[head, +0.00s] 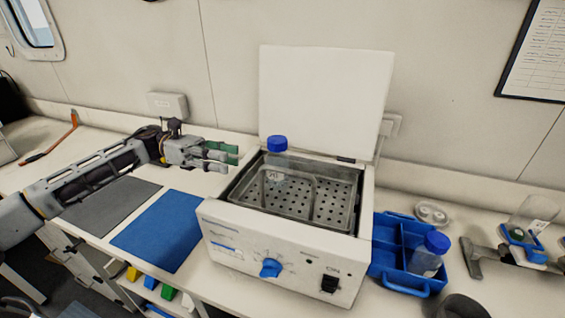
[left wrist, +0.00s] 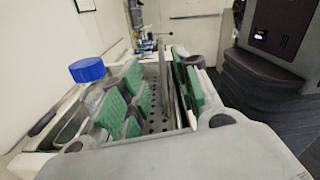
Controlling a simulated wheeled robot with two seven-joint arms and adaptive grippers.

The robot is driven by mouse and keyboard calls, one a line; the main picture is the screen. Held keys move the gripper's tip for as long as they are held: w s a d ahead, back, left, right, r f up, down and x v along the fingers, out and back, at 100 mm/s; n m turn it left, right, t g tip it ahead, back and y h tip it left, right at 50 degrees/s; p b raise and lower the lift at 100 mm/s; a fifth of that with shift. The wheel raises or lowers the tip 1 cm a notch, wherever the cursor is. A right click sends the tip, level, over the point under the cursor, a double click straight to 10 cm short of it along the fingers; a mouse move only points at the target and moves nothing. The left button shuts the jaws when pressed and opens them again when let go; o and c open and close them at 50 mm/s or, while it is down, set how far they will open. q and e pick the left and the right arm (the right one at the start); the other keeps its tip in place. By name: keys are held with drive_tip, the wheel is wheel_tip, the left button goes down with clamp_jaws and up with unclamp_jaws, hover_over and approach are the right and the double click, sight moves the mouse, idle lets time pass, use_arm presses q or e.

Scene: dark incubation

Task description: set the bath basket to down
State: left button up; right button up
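The white water bath (head: 285,255) stands on the bench with its lid (head: 325,100) raised. The metal bath basket (head: 335,205), with a perforated floor and a wire handle loop, sits inside the bath; its exact height is hard to tell. A clear bottle with a blue cap (head: 277,144) stands upright at the basket's back left. My left gripper (head: 232,155) is left of the bottle, near the bath's back left rim, fingers pointing right. In the left wrist view its green-padded fingers (left wrist: 160,95) are apart, with the perforated floor (left wrist: 157,118) showing between them.
A blue mat (head: 158,230) and a grey mat (head: 110,203) lie left of the bath. A blue caddy (head: 385,262) holding a blue-capped bottle (head: 430,255) stands close on the right. The raised lid blocks the space behind the bath.

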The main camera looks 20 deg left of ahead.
sight(278, 169)
use_arm(q)
drive_tip(key=shift+s+r, duration=0.1)
drive_tip(key=shift+s, duration=0.1)
drive_tip(key=shift+w+d, duration=0.1)
drive_tip(key=d+p, duration=0.1)
drive_tip(key=d, duration=0.3)
drive_tip(key=d+p, duration=0.1)
drive_tip(key=d, duration=0.3)
drive_tip(key=d+p, duration=0.1)
drive_tip(key=d, duration=0.3)
drive_tip(key=shift+s+r+p, duration=0.1)
drive_tip(key=shift+s+p, duration=0.15)
drive_tip(key=shift+p, duration=0.1)
drive_tip(key=shift+d, duration=0.75)
clamp_jaws()
use_arm(e)
drive_tip(key=a+r, duration=0.1)
drive_tip(key=r, duration=0.1)
drive_tip(key=s+a+r, duration=0.1)
drive_tip(key=a+r, duration=0.1)
drive_tip(key=shift+s, duration=0.15)
drive_tip(key=shift+a, duration=0.1)
